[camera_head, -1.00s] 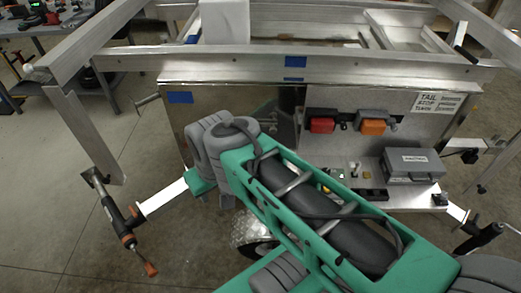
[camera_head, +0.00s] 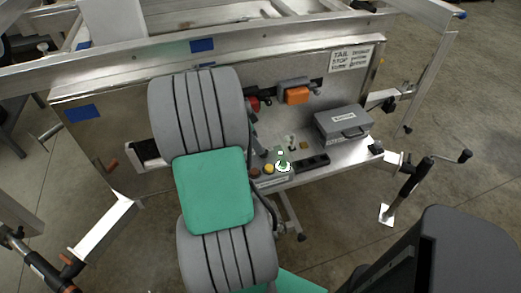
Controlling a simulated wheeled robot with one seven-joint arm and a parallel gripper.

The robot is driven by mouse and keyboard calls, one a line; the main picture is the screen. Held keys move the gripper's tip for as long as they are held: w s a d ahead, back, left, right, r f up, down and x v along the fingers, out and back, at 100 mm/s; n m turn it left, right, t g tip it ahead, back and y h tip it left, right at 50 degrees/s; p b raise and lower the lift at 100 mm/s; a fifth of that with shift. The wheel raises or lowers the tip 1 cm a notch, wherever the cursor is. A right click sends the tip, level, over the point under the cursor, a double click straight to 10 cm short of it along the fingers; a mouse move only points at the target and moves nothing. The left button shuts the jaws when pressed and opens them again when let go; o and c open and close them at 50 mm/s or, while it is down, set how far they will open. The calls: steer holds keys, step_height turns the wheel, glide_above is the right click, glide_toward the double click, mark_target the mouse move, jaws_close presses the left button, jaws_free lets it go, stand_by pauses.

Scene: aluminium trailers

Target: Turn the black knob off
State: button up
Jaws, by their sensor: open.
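The workbench panel stands under the trailer frame, with small controls on its shelf. A small control box (camera_head: 268,180) there carries a red, a yellow and a green-and-white button. A small dark control (camera_head: 291,139) sits behind it, but it is too small to say whether it is the black knob. My arm's large grey joints and green link fill the left middle and cover part of the panel. My gripper cannot be made out; it seems hidden behind my arm. A dark grey part shows just right of my arm, too unclear to identify.
A grey case (camera_head: 343,124) rests on the shelf's right side. An orange connector (camera_head: 297,95) and a partly hidden red one (camera_head: 254,104) are on the upright panel. A trailer jack (camera_head: 411,186) stands to the right, with open floor beyond.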

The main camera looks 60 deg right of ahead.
steer(key=x, duration=0.5)
steer(key=shift+c, duration=0.3)
